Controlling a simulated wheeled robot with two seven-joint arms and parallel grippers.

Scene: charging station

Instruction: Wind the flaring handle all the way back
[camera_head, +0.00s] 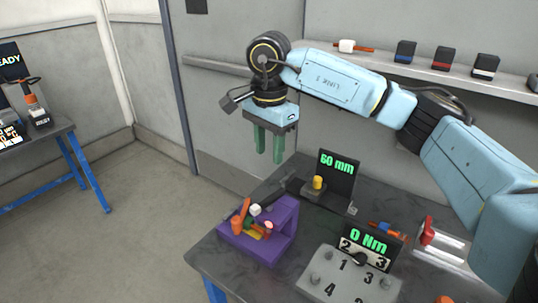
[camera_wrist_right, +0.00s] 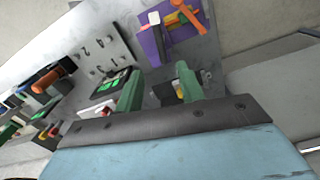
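A purple fixture (camera_head: 287,218) stands on the dark bench with an orange handle (camera_head: 241,216) at its left side. Small white, green and yellow parts sit on the fixture, too small to tell apart. In the right wrist view the purple fixture (camera_wrist_right: 153,44) is at the top, with the orange handle (camera_wrist_right: 186,16) on it. My right gripper (camera_head: 268,146) is open and empty, its green fingers pointing down, well above the bench and apart from the fixture. Its fingers also show in the wrist view (camera_wrist_right: 159,84). My left gripper is not in view.
A "60 mm" display (camera_head: 338,172) with a yellow-topped post (camera_head: 318,183) stands behind the fixture. A "0 Nm" display (camera_head: 371,241) and a grey numbered plate (camera_head: 338,278) are at its right. A shelf (camera_head: 400,62) with small blocks runs along the back wall.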

